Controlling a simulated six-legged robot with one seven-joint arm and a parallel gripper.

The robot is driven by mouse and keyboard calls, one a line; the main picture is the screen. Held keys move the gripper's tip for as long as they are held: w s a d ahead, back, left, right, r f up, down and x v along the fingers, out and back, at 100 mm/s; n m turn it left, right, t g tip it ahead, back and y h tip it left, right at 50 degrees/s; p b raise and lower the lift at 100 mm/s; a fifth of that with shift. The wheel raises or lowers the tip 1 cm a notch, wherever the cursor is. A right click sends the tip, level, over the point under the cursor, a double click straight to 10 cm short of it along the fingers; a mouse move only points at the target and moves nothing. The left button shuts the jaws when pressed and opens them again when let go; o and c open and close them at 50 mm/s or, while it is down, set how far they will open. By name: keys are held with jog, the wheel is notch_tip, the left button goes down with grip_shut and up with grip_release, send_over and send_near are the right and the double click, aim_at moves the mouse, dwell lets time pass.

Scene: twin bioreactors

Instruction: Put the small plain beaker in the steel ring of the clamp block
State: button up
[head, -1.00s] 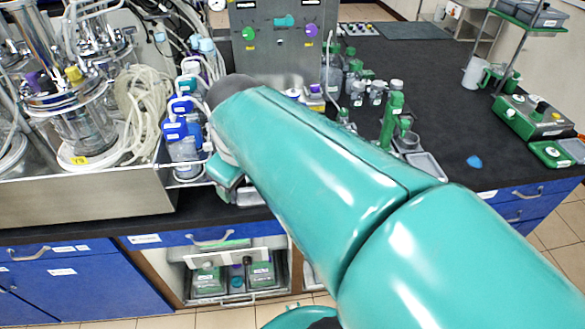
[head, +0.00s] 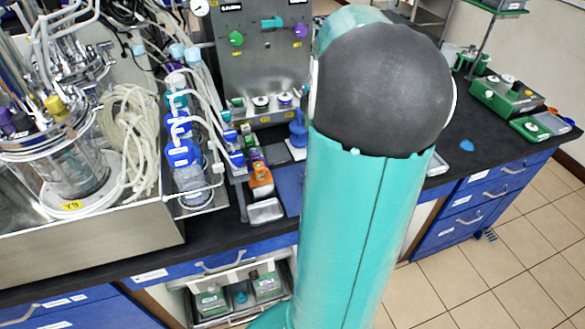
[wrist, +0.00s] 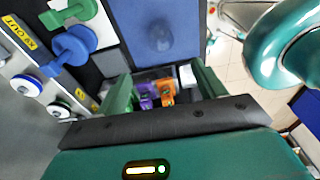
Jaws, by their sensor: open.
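My gripper (wrist: 162,76) shows in the wrist view with its two green fingers spread apart and nothing held between them. In the head view my own arm hides it. A faint, clear rounded shape (wrist: 160,38), perhaps the small plain beaker, stands on a blue mat (wrist: 142,12) beyond the fingertips in the wrist view. The mat's left part also shows in the head view (head: 289,188), beside my arm. I cannot make out the steel ring or the clamp block in either view.
Purple and orange items (wrist: 157,93) show between the fingers, apart from them. A blue stand-like object (head: 298,130) is near the steel control panel (head: 262,65). Blue-capped bottles (head: 185,160) and a glass vessel (head: 70,160) fill the left. The floor at right is clear.

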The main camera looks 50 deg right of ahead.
jog(key=f, duration=0.9)
jog(key=a+f, duration=0.1)
jog(key=f, duration=0.3)
jog(key=shift+w+f, duration=0.1)
jog(key=shift+f, duration=0.3)
jog(key=c, duration=1.1)
jog(key=shift+c, duration=0.2)
